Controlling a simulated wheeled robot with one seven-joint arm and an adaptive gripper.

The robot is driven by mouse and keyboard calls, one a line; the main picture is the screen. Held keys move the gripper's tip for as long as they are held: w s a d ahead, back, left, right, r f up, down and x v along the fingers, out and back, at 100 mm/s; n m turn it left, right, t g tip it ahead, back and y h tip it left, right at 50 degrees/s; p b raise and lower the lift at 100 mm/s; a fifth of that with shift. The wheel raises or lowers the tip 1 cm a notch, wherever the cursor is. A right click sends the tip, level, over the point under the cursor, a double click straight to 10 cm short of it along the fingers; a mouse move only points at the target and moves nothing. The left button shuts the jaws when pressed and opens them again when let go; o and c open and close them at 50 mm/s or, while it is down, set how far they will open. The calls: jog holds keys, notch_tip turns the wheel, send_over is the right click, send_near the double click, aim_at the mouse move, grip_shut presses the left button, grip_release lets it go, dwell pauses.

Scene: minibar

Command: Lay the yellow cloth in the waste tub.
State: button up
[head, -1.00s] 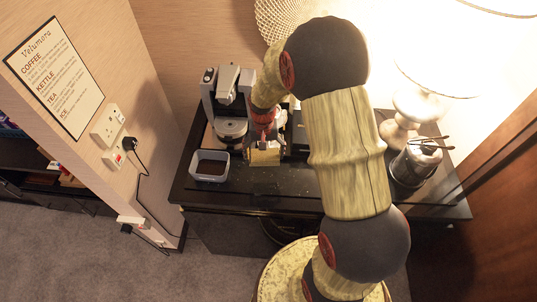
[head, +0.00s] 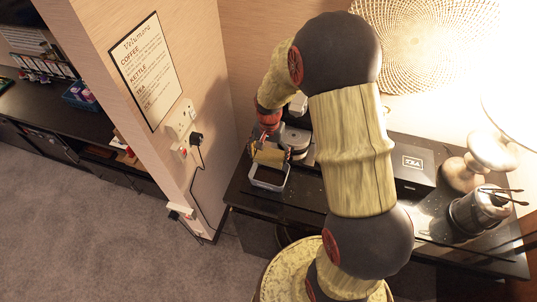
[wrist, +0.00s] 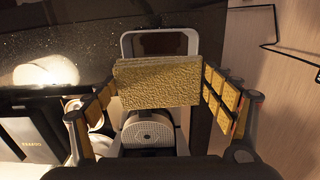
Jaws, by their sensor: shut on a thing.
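The yellow cloth (head: 271,157) is a folded, textured pad. It also shows in the wrist view (wrist: 158,83), spanning the space between my two fingers. My gripper (head: 277,151) is shut on it and holds it above the waste tub. The waste tub (head: 268,187) is a small pale, open-topped box with a dark inside, on the black counter near its left end. In the wrist view the tub's rim (wrist: 127,44) shows just beyond the cloth, which hides its near part. I cannot tell the exact height of the cloth over the rim.
The coffee machine (wrist: 150,132) stands close beside the tub, under my gripper in the wrist view. The wall with sockets (head: 183,125) is close on the left.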

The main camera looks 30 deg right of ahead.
jog(key=shift+w+f, duration=0.1)
jog(key=shift+f, duration=0.4)
jog(key=shift+f+b, duration=3.6)
jog(key=shift+f, duration=1.65)
jog(key=o, duration=1.2)
notch_tip(320, 180, up, 12)
